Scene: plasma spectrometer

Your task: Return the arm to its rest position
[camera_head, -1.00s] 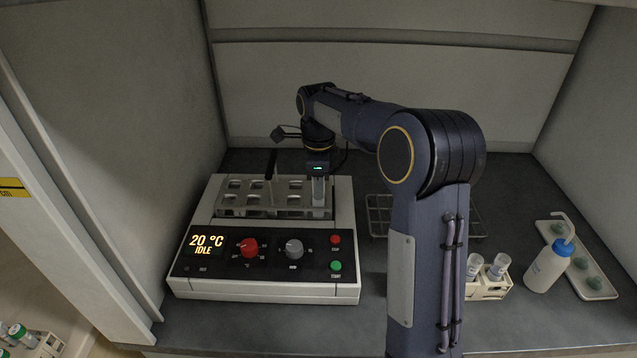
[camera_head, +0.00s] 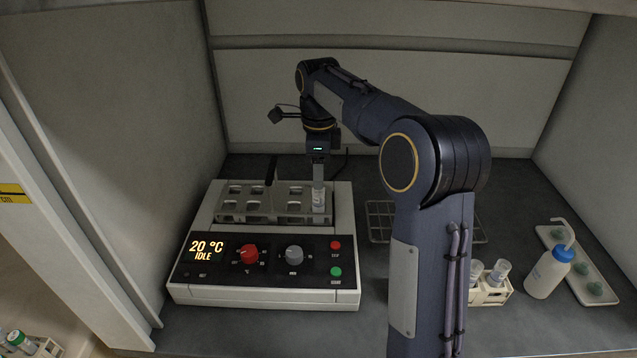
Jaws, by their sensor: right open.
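My right arm comes up from the bottom right and bends over toward the heating block. My right gripper (camera_head: 318,180) points down above the rack's right front hole and is open. A clear tube (camera_head: 318,201) stands upright in that hole, just below the fingers. Whether the fingers still surround its top is hard to tell. The white digestion block (camera_head: 265,295) shows "20 °C IDLE" on its display (camera_head: 206,250). Its clear rack (camera_head: 262,219) has several holes, the others looking empty. My left gripper is not in view.
A wire rack (camera_head: 381,222) stands behind my arm. A small holder with capped vials (camera_head: 496,292), a wash bottle with a blue cap (camera_head: 548,272) and a white tray (camera_head: 601,294) are at the right. Hood walls close both sides. A dark thin rod (camera_head: 271,170) rises over the rack.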

